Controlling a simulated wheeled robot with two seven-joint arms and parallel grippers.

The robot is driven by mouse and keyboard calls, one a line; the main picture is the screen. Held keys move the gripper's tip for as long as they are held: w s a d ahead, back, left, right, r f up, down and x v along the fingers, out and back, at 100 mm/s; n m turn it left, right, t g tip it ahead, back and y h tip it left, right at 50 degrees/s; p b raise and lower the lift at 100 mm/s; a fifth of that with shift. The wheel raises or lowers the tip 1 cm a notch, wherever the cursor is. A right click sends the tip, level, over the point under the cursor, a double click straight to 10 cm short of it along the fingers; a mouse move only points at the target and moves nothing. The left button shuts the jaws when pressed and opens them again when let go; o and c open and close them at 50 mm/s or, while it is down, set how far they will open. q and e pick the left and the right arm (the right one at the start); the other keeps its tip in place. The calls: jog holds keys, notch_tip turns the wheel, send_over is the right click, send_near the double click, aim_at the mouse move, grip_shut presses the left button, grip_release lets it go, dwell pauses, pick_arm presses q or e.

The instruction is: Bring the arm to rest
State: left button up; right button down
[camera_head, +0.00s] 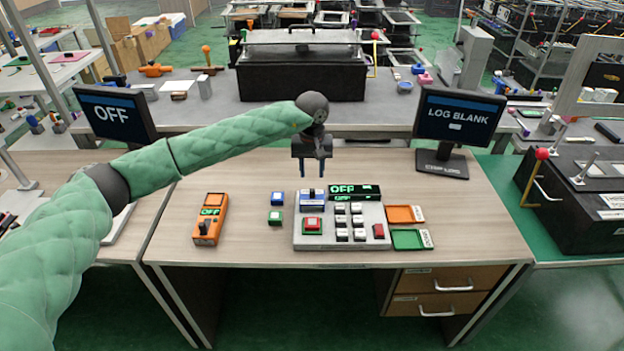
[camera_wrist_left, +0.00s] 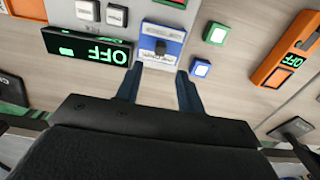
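My left gripper (camera_head: 312,172) hangs over the desk at the end of the green-sleeved left arm, its two fingers pointing down. The fingers are apart with nothing between them. In the left wrist view the gripper (camera_wrist_left: 158,85) is just in front of a blue-and-white lever box (camera_wrist_left: 160,45) with a dark handle; they look apart. That lever box (camera_head: 311,202) sits at the back left of a grey button panel (camera_head: 318,240). My right gripper does not show in either view.
A black display reading OFF (camera_head: 354,190) stands behind the panel. An orange switch box (camera_head: 210,220) and small blue and green buttons (camera_head: 276,217) lie left. Orange and green trays (camera_head: 412,240) lie right. Monitors (camera_head: 458,115) stand at the back corners.

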pick_arm(q)
jog(key=shift+r, duration=0.4)
dwell(0.3)
